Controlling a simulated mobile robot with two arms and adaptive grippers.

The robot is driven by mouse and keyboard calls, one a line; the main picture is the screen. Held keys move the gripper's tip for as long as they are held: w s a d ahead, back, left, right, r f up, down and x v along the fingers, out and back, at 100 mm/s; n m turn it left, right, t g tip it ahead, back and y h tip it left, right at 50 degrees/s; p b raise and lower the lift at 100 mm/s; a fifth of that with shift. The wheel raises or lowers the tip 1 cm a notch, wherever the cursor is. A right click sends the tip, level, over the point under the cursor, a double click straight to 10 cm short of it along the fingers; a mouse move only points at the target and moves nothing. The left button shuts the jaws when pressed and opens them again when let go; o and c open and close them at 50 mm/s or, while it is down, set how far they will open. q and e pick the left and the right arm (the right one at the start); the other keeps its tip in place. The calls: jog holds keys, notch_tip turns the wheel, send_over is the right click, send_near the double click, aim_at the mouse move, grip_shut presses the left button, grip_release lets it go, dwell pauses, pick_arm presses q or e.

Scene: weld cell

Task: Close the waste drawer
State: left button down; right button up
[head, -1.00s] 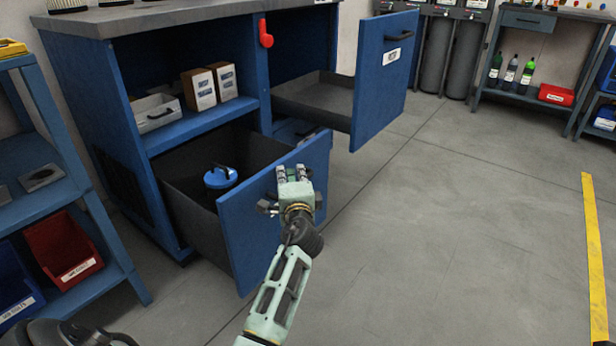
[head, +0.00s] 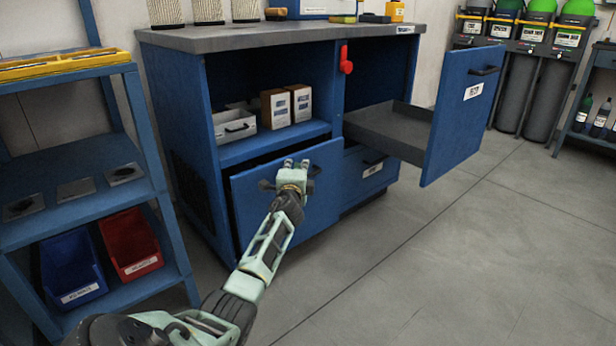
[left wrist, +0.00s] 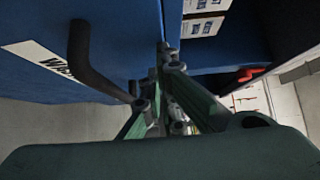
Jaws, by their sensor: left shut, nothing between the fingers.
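The waste drawer (head: 322,198) is the lower left drawer of the blue workbench cabinet. Its blue front stands a little out from the cabinet, with a narrow dark gap above it and along its left side. In the left wrist view its front (left wrist: 120,30) carries a black handle (left wrist: 88,62) and a partly cut-off white label. My left gripper (head: 291,163) is shut and empty at the front's upper part; exact contact is hard to tell. In the left wrist view the fingertips (left wrist: 166,50) are near the front's edge. My right gripper is not in view.
An upper right drawer (head: 400,130) stands wide open, its front (head: 462,120) jutting into the room. A shut drawer (head: 370,168) sits below it. A blue shelf rack (head: 80,205) with red and blue bins stands at left. The floor at right is clear.

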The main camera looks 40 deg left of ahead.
pick_arm(q)
jog(key=shift+w+a, duration=0.15)
jog(key=shift+a, duration=1.25)
